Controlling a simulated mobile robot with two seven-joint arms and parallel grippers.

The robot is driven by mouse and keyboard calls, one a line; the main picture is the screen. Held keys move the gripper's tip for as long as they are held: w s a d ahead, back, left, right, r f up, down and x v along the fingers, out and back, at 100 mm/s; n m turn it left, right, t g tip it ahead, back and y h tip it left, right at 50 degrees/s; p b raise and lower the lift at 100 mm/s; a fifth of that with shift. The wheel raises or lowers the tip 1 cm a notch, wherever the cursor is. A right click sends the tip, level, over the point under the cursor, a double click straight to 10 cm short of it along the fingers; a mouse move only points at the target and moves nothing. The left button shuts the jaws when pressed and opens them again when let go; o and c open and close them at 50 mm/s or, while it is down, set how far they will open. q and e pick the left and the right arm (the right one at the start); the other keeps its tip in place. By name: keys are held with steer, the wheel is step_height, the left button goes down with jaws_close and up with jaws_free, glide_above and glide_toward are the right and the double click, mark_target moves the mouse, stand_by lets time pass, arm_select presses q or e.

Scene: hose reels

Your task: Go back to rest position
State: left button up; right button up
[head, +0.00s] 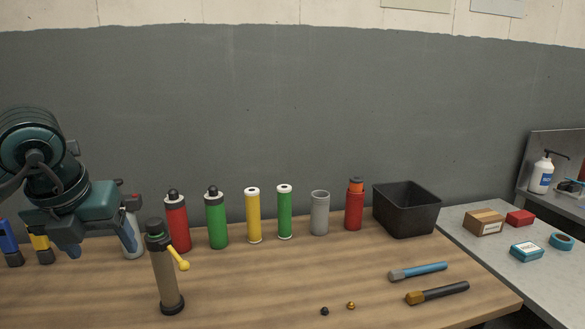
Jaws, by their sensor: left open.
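My left gripper (94,222) hangs at the left of the head view, above the table's back left part. It is open, and nothing shows between its fingers. My right gripper is not in view. A grey-brown cylinder (167,280) with a dark cap and a yellow lever (179,259) stands upright on the wooden table (250,290), to the right of and in front of the left gripper. The gripper appears apart from it. A pale bottle (132,240) is partly hidden behind the gripper.
Red (177,225), green (217,226) and yellow (254,217) cylinders stand in a back row with others, beside a black bin (407,210). Blue-handled (425,270) and black-handled (445,292) tools lie at front right. A grey table (500,255) holds boxes.

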arm_select(q)
steer(key=s+d+f+m+g+h, duration=0.1)
steer(key=d+f+m+h, duration=0.1)
steer(key=d+f+h, duration=0.3)
steer(key=d+f+m+g+h, duration=0.1)
steer(key=d+f+m+g, duration=0.15)
steer(key=d, duration=0.45)
steer(key=s+d+r+n+h, duration=0.1)
steer(key=s+d+n+h, duration=0.2)
steer(key=d+h, duration=0.45)
steer(key=s+d+n+h, duration=0.2)
steer(key=s+d+h, duration=0.1)
steer(key=d+h, duration=0.45)
steer(key=w+a+f+n+t+y, duration=0.2)
steer(key=a+f+n+t+y, duration=0.45)
steer(key=n, duration=0.55)
steer(key=w+a+f+n+t+y, duration=0.3)
steer(key=f+n+t+y, duration=0.2)
steer(key=f+n+t, duration=0.45)
steer(key=s+a+f+n+g+y, duration=0.3)
steer(key=s+f+n+g+y, duration=0.2)
steer(key=s+f, duration=0.8)
steer(key=shift+a+f+n+g+y, duration=0.15)
steer(key=shift+f+n+g+y, duration=0.4)
steer(key=shift+f+n, duration=1.5)
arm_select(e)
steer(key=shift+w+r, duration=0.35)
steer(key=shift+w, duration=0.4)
